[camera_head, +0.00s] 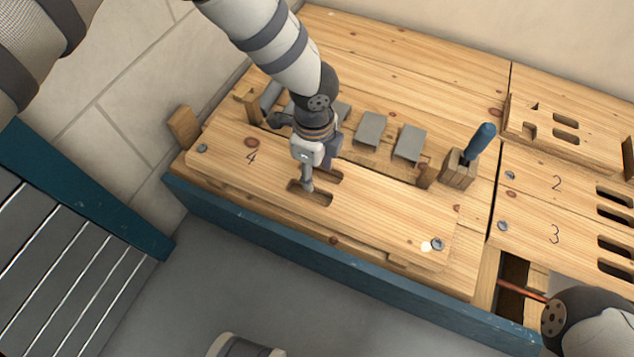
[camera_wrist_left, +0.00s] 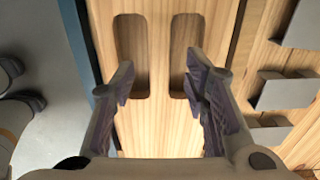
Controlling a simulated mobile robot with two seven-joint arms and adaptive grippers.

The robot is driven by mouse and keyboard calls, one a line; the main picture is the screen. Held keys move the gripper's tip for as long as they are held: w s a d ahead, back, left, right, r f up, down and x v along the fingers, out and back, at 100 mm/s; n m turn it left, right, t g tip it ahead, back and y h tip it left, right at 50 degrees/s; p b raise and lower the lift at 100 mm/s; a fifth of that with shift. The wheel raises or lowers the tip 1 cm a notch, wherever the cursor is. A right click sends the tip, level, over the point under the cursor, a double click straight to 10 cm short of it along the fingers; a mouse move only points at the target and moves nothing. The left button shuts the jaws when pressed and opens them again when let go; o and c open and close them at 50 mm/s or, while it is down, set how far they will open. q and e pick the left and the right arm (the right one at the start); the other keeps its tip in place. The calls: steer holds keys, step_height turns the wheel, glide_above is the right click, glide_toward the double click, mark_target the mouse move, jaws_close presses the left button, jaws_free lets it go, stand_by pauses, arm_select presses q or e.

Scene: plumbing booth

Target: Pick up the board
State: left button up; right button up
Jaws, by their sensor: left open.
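The board (camera_head: 370,215) is a long light wooden plank marked 4, with a screw near each end and two oblong slots near its middle. It lies flat at the front of the workbench. My left gripper (camera_head: 308,186) points down at the slots, its fingers seen edge-on in the head view. In the left wrist view my left gripper (camera_wrist_left: 160,75) is open, with one finger by each slot of the board (camera_wrist_left: 160,130). I cannot tell whether the fingertips reach into the slots. My right arm shows at the lower right, but its gripper is not visible.
Several grey plates (camera_head: 370,129) stand behind the board. A blue-handled tool (camera_head: 481,140) stands in a wooden block (camera_head: 459,170) to the right. Boards marked 2 and 3 (camera_head: 545,210) lie further right, above an open compartment. A blue slatted platform (camera_head: 60,250) is at the left.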

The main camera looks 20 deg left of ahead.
mark_target(315, 181)
arm_select(q)
step_height(315, 181, down, 3)
steer(key=shift+f+b, duration=0.15)
steer(key=shift+b, duration=0.35)
jaws_close()
steer(key=shift+r, duration=0.2)
